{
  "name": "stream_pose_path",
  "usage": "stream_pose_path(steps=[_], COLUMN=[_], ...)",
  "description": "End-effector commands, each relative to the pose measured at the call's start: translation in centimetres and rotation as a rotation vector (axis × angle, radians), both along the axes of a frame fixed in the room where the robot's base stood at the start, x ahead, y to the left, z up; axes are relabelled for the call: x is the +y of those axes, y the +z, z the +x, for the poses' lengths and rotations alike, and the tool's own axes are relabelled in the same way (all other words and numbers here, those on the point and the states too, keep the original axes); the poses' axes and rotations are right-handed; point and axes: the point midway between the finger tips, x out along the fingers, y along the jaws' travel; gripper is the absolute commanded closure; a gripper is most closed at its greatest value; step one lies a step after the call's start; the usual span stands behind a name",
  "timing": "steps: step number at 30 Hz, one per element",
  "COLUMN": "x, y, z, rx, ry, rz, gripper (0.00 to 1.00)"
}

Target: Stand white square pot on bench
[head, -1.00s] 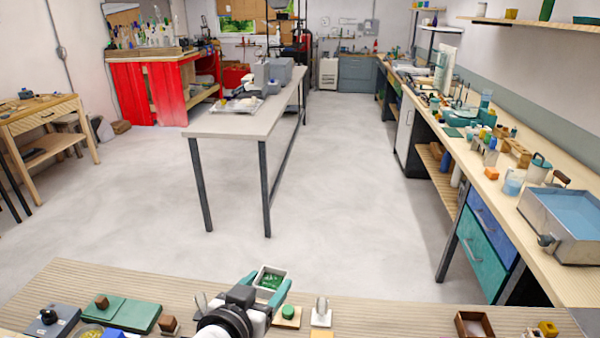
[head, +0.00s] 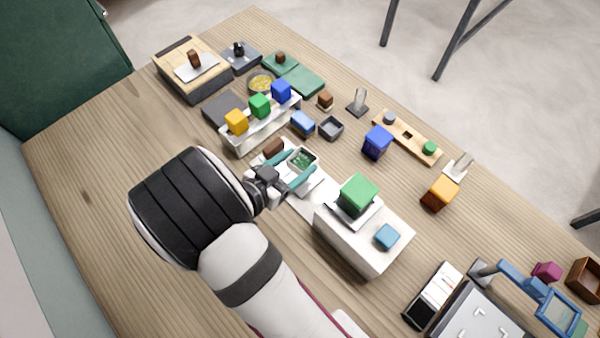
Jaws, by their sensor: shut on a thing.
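The white square pot (head: 302,159) shows in the head view near the middle of the bench (head: 95,190), with green pieces inside it. My gripper (head: 292,172) has its teal fingers shut on the pot, one at each side. The pot is upright or nearly so, its open top facing the camera. A flat white surface lies just below and right of it. I cannot tell whether the pot touches that surface or hangs above it. The pot's lower part is partly hidden by the fingers.
Left of the pot is a white rack (head: 262,128) with yellow, green and blue cubes. Right of it stands a white box (head: 362,241) bearing a green block (head: 358,192). A dark small tray (head: 330,128) and a blue block (head: 377,141) lie behind. The bench's left part is bare.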

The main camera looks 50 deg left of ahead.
Motion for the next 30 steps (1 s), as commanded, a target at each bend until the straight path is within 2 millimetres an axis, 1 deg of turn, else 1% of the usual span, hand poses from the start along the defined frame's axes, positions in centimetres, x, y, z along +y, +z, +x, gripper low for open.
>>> stream_pose_path(steps=[1, 2, 7, 10, 11, 14, 15, 17, 18, 20, 30], x=[0.0, 0.0, 0.0, 0.0, 0.0, 0.0, 0.0, 0.0, 0.0, 0.0, 0.0], y=[-1.0, -1.5, -5.0, -5.9, -5.9, -5.9, -5.9, -5.9, -5.9, -5.9, -5.8], z=[0.0, 0.0, 0.0, 0.0, 0.0, 0.0, 0.0, 0.0, 0.0, 0.0, 0.0], rx=[0.0, 0.0, 0.0, 0.0, 0.0, 0.001, 0.002, 0.002, 0.002, 0.001, 0.0], ry=[0.001, 0.001, 0.0, 0.001, 0.001, -0.001, -0.001, -0.002, -0.002, -0.001, 0.0], rz=[-0.004, -0.003, -0.002, 0.0, 0.001, 0.002, 0.002, 0.001, 0.001, 0.002, 0.001], gripper=[0.93, 0.93, 0.93, 0.92, 1.0, 1.0, 0.34, 0.23, 0.16, 0.05, 0.05])
